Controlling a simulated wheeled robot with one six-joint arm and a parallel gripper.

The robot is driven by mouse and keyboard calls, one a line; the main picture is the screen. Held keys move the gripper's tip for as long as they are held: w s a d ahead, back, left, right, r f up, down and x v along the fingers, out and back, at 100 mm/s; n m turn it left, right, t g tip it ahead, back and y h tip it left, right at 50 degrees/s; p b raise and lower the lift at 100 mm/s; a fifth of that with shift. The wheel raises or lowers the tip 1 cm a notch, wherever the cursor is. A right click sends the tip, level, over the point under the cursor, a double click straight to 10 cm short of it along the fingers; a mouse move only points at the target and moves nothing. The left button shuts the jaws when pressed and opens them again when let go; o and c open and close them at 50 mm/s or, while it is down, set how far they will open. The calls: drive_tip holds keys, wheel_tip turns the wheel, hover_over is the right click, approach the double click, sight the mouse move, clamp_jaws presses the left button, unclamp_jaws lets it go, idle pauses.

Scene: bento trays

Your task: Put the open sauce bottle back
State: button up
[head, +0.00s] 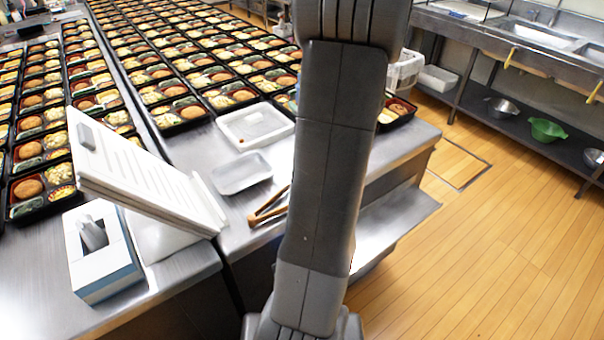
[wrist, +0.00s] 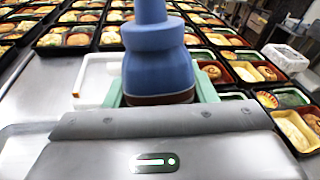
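The sauce bottle (wrist: 158,62) is blue with a narrower neck and a dark band at its base. It stands upright in the middle of the wrist view, its top cut off by the frame edge. My gripper (wrist: 160,90) has its pale green fingers on both sides of the bottle, closed against it. In the head view my arm covers the middle, and neither the gripper nor the bottle shows.
Rows of filled bento trays (head: 182,112) cover the tables. A white tray (head: 255,140), a metal tray (head: 241,187) and wooden tongs (head: 267,214) lie near the table edge. The right floor is clear.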

drive_tip(key=shift+s+a+r+m+t+y+b, duration=0.1)
drive_tip(key=shift+s+a+m+t+y+b, duration=0.1)
drive_tip(key=shift+a+y+b, duration=0.3)
drive_tip(key=shift+s+a+r+m+t+y+b, duration=0.1)
drive_tip(key=shift+a+m+y+b, duration=0.15)
drive_tip(key=shift+y+b, duration=0.4)
drive_tip(key=shift+a+f+y, duration=0.1)
drive_tip(key=shift+f+y, duration=0.1)
drive_tip(key=shift+y, duration=0.05)
wheel_tip(320, 180, down, 9)
drive_tip(key=shift+f+b, duration=0.15)
drive_tip(key=shift+b, duration=0.3)
drive_tip(key=shift+f, duration=0.1)
drive_tip(key=o, duration=0.6)
drive_tip(key=shift+c, duration=0.2)
drive_tip(key=shift+s, duration=0.15)
drive_tip(key=b+v, duration=0.1)
drive_tip(key=v, duration=1)
drive_tip(key=shift+s+d, duration=0.2)
drive_tip(key=shift+s, duration=0.1)
